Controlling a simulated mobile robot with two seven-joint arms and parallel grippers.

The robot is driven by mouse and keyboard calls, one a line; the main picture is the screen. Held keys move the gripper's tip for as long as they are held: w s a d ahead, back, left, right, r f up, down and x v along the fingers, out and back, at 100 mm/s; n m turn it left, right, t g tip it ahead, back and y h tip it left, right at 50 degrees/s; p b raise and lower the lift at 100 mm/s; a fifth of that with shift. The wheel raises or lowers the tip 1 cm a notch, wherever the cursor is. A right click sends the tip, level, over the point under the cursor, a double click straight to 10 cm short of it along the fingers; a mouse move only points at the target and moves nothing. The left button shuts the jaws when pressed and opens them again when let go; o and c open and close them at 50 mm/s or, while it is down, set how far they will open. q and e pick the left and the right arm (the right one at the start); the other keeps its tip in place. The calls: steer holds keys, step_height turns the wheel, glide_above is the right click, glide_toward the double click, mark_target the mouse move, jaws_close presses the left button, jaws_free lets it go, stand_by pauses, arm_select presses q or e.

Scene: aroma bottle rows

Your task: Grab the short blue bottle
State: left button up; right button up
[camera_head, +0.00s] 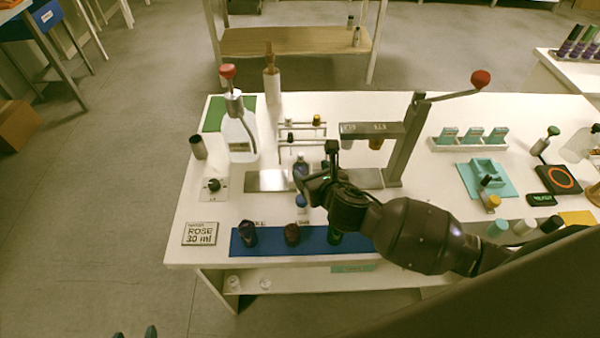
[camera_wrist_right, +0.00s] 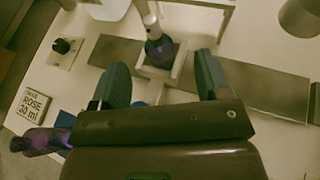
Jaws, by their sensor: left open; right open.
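A short blue bottle (camera_head: 301,168) stands near the metal plate in the middle of the bench, partly hidden behind my right gripper. In the right wrist view a blue-purple bottle (camera_wrist_right: 160,52) with a pale neck stands upright in a square white holder, beyond and between my right fingertips. My right gripper (camera_wrist_right: 162,78) is open, with nothing between its fingers; it also shows in the head view (camera_head: 312,188). Another small blue item (camera_head: 301,203) shows just in front of it. My left gripper (camera_head: 135,332) is open at the bottom edge, away from the bench; only its fingertips show.
Dark bottles stand on a blue mat (camera_head: 268,246) at the front edge. A ROSE 30 ml sign (camera_head: 200,234) is at the front left. A clear pump bottle (camera_head: 240,138) stands behind. A lever press (camera_head: 402,140) rises to the right of my right gripper.

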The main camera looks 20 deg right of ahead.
mark_target(301, 164)
steer(key=shift+b+x, duration=0.65)
steer(key=shift+x, duration=2.15)
steer(key=shift+s+a+f, duration=0.1)
steer(key=shift+a, duration=0.1)
steer(key=shift+c, duration=0.3)
steer(key=c, duration=1)
